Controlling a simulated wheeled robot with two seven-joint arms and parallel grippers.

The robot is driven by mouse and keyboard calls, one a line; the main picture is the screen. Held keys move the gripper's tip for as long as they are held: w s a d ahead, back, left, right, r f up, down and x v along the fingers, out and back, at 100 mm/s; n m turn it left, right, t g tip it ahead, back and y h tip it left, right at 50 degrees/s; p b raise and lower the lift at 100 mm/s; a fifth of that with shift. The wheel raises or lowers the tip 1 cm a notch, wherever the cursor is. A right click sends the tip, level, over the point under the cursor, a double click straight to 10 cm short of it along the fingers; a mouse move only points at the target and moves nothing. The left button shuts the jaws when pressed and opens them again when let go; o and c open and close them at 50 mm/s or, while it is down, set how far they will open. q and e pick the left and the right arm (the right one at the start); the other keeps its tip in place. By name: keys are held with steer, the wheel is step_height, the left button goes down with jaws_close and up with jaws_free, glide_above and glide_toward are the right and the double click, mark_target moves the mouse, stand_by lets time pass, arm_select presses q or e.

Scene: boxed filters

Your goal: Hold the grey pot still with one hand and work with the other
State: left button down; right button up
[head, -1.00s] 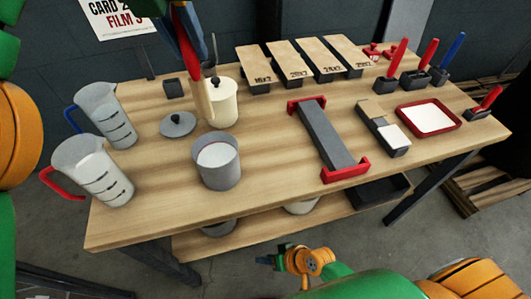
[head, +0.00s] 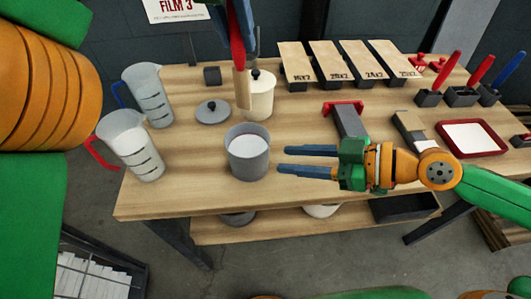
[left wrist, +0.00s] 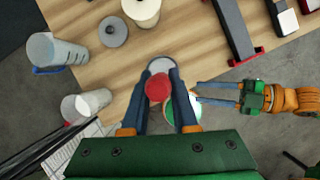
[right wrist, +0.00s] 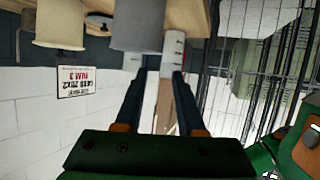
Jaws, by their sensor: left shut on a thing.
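The grey pot (head: 248,166) stands upright on the table with pale content inside. In the left wrist view its rim (left wrist: 162,62) shows partly behind my left fingers. The tool hangs in front of the cream pot, above and behind the grey pot. My right gripper (head: 281,160) is open and empty, its fingers pointing left at the grey pot's right side, seemingly just short of it. The grey pot also shows beyond my right fingertips (right wrist: 138,28).
Two measuring jugs (head: 150,95) (head: 132,148) and a grey lid (head: 212,110) stand to the left. The cream pot (head: 260,98) is behind. A grey holder with red ends (head: 350,120) and a red tray (head: 473,138) lie right.

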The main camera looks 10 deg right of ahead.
mark_target(244, 157)
arm_select(q)
steer(key=shift+w, duration=0.1)
arm_select(e)
steer(key=x, duration=1.1)
steer(key=shift+w+a+f, duration=0.2)
steer(key=shift+a+f, duration=0.05)
steer(key=shift+d, duration=0.1)
jaws_close()
steer(key=shift+s+f, duration=0.1)
steer(key=shift+s, duration=0.05)
stand_by(0.8)
